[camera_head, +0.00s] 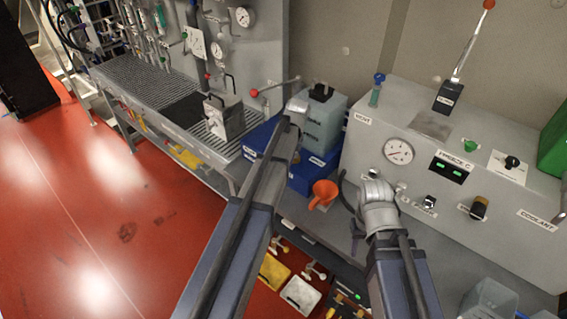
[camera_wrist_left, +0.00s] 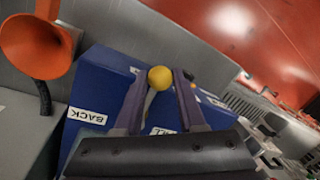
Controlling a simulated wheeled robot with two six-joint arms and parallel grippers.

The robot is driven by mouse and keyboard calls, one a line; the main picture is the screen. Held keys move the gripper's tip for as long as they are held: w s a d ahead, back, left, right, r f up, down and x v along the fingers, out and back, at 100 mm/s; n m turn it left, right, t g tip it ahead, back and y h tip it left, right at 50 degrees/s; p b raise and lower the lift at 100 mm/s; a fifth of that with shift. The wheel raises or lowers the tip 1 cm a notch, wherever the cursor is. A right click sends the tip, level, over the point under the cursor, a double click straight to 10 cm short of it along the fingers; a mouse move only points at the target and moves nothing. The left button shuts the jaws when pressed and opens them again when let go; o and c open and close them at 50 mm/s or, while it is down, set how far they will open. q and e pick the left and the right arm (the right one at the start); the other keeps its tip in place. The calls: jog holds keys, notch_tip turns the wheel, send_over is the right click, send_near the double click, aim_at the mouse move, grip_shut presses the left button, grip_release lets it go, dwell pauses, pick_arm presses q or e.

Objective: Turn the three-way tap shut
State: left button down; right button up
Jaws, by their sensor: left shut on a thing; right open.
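A blue box (camera_wrist_left: 90,85) with white labels, one reading "BACK", fills the middle of the left wrist view. It also stands on the bench in the head view (camera_head: 304,174), partly behind my left arm. My left gripper (camera_wrist_left: 163,90) is shut on a yellow knob (camera_wrist_left: 160,77) in front of this box. The knob seems to be the end of a tap handle; the tap's body is hidden. In the head view my left arm covers this spot. My right gripper (camera_head: 352,212) is open beside the orange funnel, apart from the blue box; its fingers show only partly.
A grey-blue container (camera_head: 322,122) is behind. A grey console (camera_head: 400,120) with a gauge is to the right. A red-knobbed lever (camera_head: 275,87) is near my left arm.

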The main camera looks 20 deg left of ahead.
pick_arm(q)
jog(key=c, duration=0.5)
grip_release()
jog(key=shift+r, duration=0.15)
notch_tip(320, 180, up, 7)
jog(key=d+p, duration=0.1)
jog(key=p, duration=0.6)
jog(key=shift+w+d+r+p, duration=0.15)
jog(key=shift+d+r+p, duration=0.05)
jog(key=shift+p, duration=0.15)
jog(key=s+d+f+m+b, duration=0.3)
jog(key=s+d+f+b, duration=0.2)
jog(key=s+d, duration=0.3)
jog(key=s+d+f+m+h+b, duration=0.1)
jog(key=s+d+f+m+b, duration=0.2)
jog(key=s+d, duration=0.6)
jog(key=s+f+b, duration=0.2)
jog(key=s, duration=0.4)
jog(key=shift+d+f+m, duration=0.15)
jog(key=shift+f+m, duration=0.15)
